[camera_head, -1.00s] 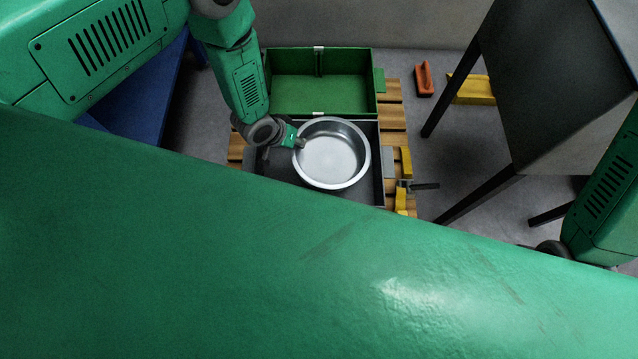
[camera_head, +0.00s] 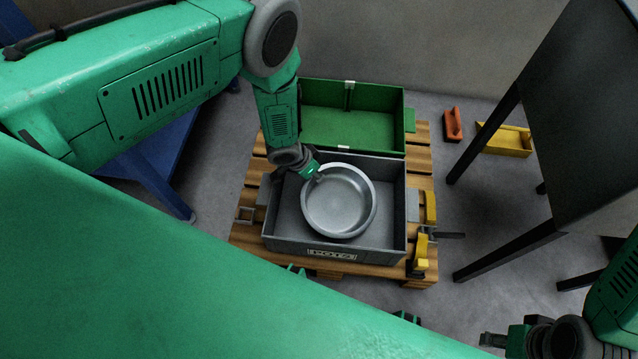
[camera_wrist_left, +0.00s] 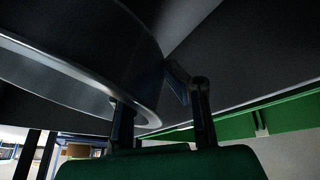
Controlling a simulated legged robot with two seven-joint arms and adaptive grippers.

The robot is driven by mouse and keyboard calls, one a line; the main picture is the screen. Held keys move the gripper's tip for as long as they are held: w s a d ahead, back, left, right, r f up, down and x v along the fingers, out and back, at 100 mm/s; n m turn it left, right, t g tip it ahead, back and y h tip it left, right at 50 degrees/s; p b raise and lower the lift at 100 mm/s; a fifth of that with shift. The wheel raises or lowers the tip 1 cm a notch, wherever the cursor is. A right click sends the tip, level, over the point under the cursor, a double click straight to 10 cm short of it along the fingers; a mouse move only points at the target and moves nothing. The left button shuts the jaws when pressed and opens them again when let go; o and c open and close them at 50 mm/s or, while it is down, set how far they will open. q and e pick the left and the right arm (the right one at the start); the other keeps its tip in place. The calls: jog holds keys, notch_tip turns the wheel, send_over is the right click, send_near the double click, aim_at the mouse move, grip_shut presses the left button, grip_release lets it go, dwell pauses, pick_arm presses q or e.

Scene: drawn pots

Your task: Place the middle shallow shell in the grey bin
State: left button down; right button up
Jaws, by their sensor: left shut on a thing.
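A shallow round metal shell (camera_head: 338,203) is at the grey bin (camera_head: 398,200), over its open top or within it; I cannot tell whether it touches the floor. My left gripper (camera_head: 318,172) is shut on the shell's upper left rim. In the left wrist view the shell (camera_wrist_left: 75,60) fills the upper left, its rim running to the fingers (camera_wrist_left: 160,110). My right gripper (camera_head: 498,341) is low at the right edge of the head view, away from the bin; its fingers are too small to read.
The grey bin stands on a wooden pallet (camera_head: 245,225) with a green bin (camera_head: 350,125) behind it. Yellow clamps (camera_head: 421,250) sit at its right. An orange tool (camera_head: 453,124) and a yellow tray (camera_head: 507,140) lie on the floor. A dark table (camera_head: 590,120) stands at right.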

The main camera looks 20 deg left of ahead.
pick_arm(q)
notch_tip(320, 180, down, 4)
jog(key=shift+d+r+b, duration=0.15)
jog(key=shift+r+b, duration=0.1)
jog(key=shift+b, duration=0.55)
jog(key=shift+r, duration=0.1)
jog(key=c, duration=1.6)
grip_release()
jog(key=shift+f, duration=0.2)
jog(key=shift+c, duration=0.2)
jog(key=p+v, duration=0.6)
jog(key=v, duration=0.6)
jog(key=shift+r, duration=0.15)
jog(key=shift+s, duration=0.1)
